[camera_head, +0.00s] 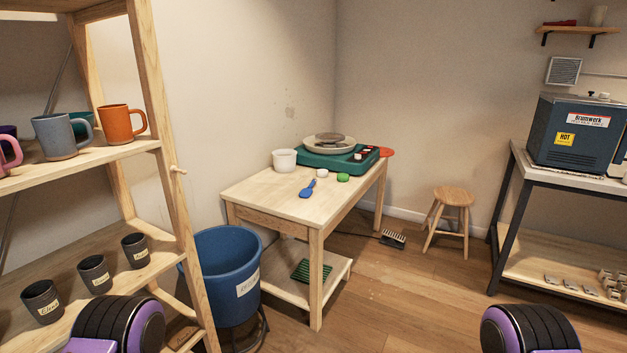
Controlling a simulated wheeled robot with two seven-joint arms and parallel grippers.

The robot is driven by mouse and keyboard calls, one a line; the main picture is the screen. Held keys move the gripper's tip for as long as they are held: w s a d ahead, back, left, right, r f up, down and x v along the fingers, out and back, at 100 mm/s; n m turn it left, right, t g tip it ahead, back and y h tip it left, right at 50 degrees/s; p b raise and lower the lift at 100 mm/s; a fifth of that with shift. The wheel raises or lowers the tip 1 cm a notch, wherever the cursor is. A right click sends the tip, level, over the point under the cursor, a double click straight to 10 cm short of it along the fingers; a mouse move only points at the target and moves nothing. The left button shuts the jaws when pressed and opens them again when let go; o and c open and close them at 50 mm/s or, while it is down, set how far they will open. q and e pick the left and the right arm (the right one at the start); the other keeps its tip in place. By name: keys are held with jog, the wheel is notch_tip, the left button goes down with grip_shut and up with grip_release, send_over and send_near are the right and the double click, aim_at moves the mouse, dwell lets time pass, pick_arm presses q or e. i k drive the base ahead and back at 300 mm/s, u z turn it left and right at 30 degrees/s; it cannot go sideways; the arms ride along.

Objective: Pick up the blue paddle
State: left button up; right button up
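The blue paddle (308,188) lies flat on the wooden table (268,197), near the middle of its top. Its wider end points toward the front of the table and its narrower end toward the back. Parts of my two arms show as black and purple rounded links at the bottom left and bottom right. Neither gripper is in the picture, and nothing of mine touches the paddle.
A white tub (285,160), green wheel unit (338,161) and small white and green pieces share the tabletop. A blue bucket (222,275) stands left of the table. Wooden shelves (160,120) with mugs rise at left. A stool (455,196) stands right; open floor lies between.

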aim_at(304, 193)
jog(key=u, duration=0.05)
jog(key=i, duration=0.7)
jog(key=z, duration=0.4)
jog(key=i, duration=1.45)
jog(key=z, duration=0.05)
